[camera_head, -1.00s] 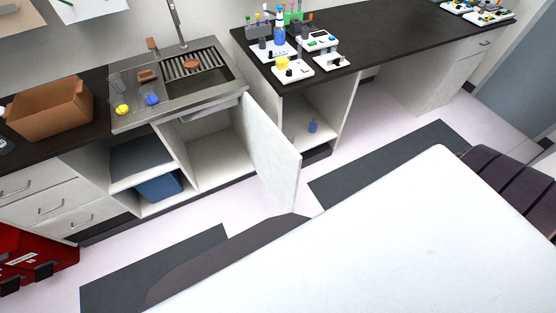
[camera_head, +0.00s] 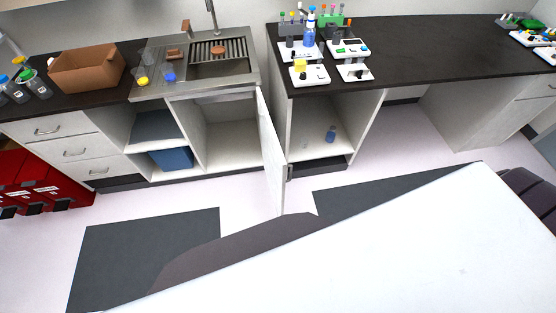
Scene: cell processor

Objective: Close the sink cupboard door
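The sink cupboard door (camera_head: 271,158) is a white panel standing open below the steel sink (camera_head: 222,66). It is hinged at the right side of the cupboard opening and sticks out into the room, seen nearly edge-on. The sink cupboard (camera_head: 231,143) behind it shows an empty white interior. Neither of my grippers is in view. A large white surface (camera_head: 400,245) fills the lower right and hides part of the floor.
Left of the cupboard, open shelves hold a blue bin (camera_head: 171,158). Right of the door is an open compartment with a small blue bottle (camera_head: 330,133). Dark mats (camera_head: 145,250) lie on the pale floor. Red bins (camera_head: 45,185) stand at far left. A brown box (camera_head: 87,69) sits on the counter.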

